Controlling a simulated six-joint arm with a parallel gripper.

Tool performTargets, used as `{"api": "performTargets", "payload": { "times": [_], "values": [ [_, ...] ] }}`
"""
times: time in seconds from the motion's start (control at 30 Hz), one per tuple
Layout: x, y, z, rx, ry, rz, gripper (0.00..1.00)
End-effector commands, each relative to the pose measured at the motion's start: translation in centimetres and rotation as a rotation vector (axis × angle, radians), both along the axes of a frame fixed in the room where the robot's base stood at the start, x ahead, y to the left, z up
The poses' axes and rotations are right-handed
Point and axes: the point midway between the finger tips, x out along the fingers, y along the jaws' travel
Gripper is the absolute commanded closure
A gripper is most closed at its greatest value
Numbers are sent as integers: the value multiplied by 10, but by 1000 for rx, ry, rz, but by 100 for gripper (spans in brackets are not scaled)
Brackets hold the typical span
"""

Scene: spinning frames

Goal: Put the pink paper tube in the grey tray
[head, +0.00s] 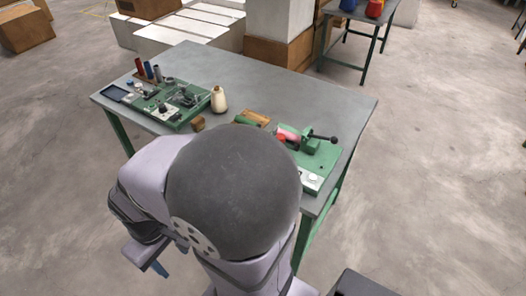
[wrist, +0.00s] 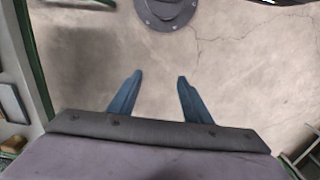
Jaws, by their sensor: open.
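The pink paper tube (head: 288,133) shows in the head view at the green machine on the right of the table. It lies beside the machine's green block; my arm's large round joint partly blocks this area, and I cannot tell exactly how the tube is held. A small dark-rimmed grey tray (head: 114,92) lies at the table's left corner. My gripper is low at the left in the head view, off the table and far from both. In the wrist view my gripper (wrist: 159,76) is open, its two blue fingers apart with only floor between them.
Left of the table's middle stands another green machine (head: 172,103), with several upright tubes (head: 148,70) behind it. A cream cone (head: 218,99) stands between the machines. The grey table's (head: 290,88) back right is clear. Boxes and another table stand behind.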

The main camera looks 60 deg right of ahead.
Motion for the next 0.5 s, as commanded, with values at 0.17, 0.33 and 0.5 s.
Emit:
{"api": "performTargets", "payload": {
  "times": [0.17, 0.33, 0.5],
  "values": [
    [16, -9, 5, 8, -1, -12, 55],
    [58, -42, 15, 32, -10, -35, 55],
    [108, -110, 27, 70, -35, -59, 55]
  ]
}}
